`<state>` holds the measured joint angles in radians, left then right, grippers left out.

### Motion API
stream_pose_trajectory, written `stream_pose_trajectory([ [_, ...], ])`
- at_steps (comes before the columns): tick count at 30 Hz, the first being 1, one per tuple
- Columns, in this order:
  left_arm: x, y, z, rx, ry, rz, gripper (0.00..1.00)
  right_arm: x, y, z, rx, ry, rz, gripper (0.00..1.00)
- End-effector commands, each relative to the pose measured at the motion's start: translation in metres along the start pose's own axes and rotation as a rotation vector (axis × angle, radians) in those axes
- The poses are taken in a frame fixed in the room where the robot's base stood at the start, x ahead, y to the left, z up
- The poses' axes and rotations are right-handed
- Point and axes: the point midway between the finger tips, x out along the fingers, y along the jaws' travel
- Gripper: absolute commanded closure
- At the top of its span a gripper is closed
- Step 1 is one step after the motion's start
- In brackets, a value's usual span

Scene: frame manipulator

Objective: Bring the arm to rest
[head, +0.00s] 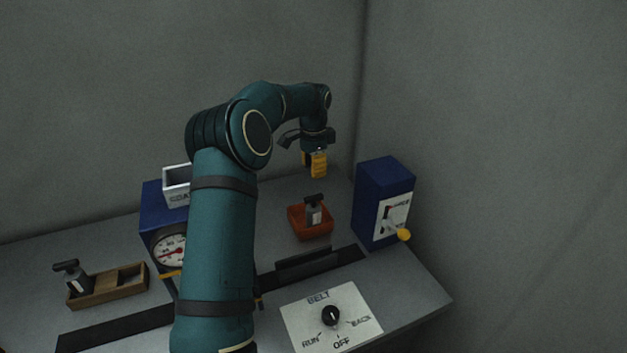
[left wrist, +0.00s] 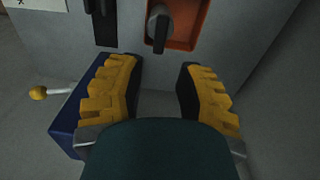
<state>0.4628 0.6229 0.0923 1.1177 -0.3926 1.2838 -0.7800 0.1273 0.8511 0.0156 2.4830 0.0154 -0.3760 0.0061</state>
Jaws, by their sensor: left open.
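My left arm rises in the foreground of the head view and bends over to the right. Its left gripper (head: 315,165) points down above the table's back, above and behind an orange tray (head: 293,226). A grey bottle with a dark pump top (head: 314,213) stands in that tray. In the left wrist view the yellow fingers of my left gripper (left wrist: 160,90) are apart with nothing between them. The bottle (left wrist: 158,28) and orange tray (left wrist: 183,42) lie beyond the fingertips, apart from them. My right gripper is not in view.
A blue box with a yellow-knobbed lever (head: 385,200) stands right of the tray. A belt dial panel (head: 300,318) is in front. A blue gauge scale (head: 152,210) is partly hidden by my arm. A wooden tray (head: 108,290) and second bottle (head: 76,282) are left.

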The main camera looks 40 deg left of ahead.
Motion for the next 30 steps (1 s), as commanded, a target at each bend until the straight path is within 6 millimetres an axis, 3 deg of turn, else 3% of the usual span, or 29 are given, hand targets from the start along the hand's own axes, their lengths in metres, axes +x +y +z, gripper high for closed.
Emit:
stream_pose_trajectory([
  [6, -0.017, 0.0, 0.0, 0.0, 0.0, -0.001, 0.65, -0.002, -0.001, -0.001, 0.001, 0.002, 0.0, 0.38],
  [24, -0.019, 0.0, 0.0, 0.0, 0.0, 0.0, 0.65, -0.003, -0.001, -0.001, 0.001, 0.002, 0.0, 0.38],
  [30, -0.049, 0.0, 0.0, 0.0, 0.0, -0.001, 0.65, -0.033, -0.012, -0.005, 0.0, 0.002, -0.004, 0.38],
])
